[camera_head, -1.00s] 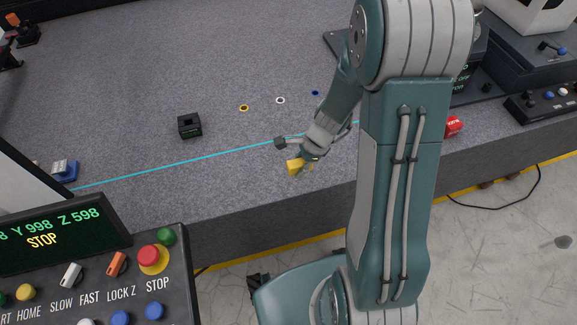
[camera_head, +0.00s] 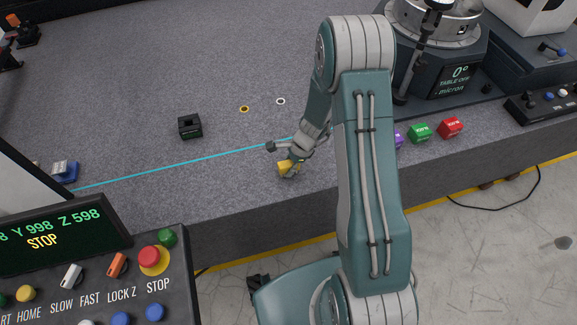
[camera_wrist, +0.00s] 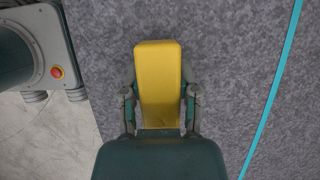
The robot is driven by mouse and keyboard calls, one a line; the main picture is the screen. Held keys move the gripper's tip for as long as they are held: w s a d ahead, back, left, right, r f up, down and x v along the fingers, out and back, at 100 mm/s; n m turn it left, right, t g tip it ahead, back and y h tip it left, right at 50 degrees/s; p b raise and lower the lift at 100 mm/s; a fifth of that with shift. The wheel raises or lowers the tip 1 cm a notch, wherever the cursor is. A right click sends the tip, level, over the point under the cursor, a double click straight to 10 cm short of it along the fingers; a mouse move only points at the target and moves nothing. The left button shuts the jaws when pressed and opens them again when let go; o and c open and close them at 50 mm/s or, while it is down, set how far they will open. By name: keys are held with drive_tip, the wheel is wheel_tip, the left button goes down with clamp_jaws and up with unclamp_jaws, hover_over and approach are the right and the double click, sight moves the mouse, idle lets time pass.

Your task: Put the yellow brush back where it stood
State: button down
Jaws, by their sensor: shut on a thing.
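My gripper (camera_head: 290,164) is shut on the yellow brush (camera_head: 284,168), low over the granite bed near its front edge, on the near side of the cyan line. In the wrist view the yellow brush (camera_wrist: 159,85) shows as a plain yellow block between the two fingers of my gripper (camera_wrist: 160,105). Its bristles do not show. A yellow ring (camera_head: 244,109) and a white ring (camera_head: 280,101) mark the granite farther back, beyond the line. I cannot tell whether the brush touches the granite.
A black square holder (camera_head: 190,126) stands left of the rings. The cyan line (camera_head: 215,157) crosses the bed. Red (camera_head: 450,127), green (camera_head: 420,132) and purple (camera_head: 399,140) blocks sit at the right front edge. A round table unit (camera_head: 440,55) stands behind them.

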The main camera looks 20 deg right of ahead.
drive_tip(key=shift+c, duration=1.8)
unclamp_jaws()
drive_tip(key=shift+f, duration=0.1)
drive_tip(key=v, duration=1.2)
drive_tip(key=s+a+r+n+t+h, duration=0.1)
drive_tip(key=s+a+r+n, duration=0.2)
drive_tip(key=r, duration=0.5)
drive_tip(key=s+a+r+n+t+h, duration=0.1)
drive_tip(key=s+r+n, duration=0.35)
drive_tip(key=r, duration=0.45)
drive_tip(key=s+r+n+t+h, duration=0.2)
drive_tip(key=s+r+n+t, duration=0.1)
drive_tip(key=s+r+n, duration=0.6)
drive_tip(key=s+n, duration=0.1)
drive_tip(key=s, duration=0.3)
drive_tip(key=shift+s+a+r+t+h, duration=0.25)
drive_tip(key=shift+a+t+h, duration=0.05)
drive_tip(key=shift+a, duration=0.05)
drive_tip(key=shift+n, duration=0.25)
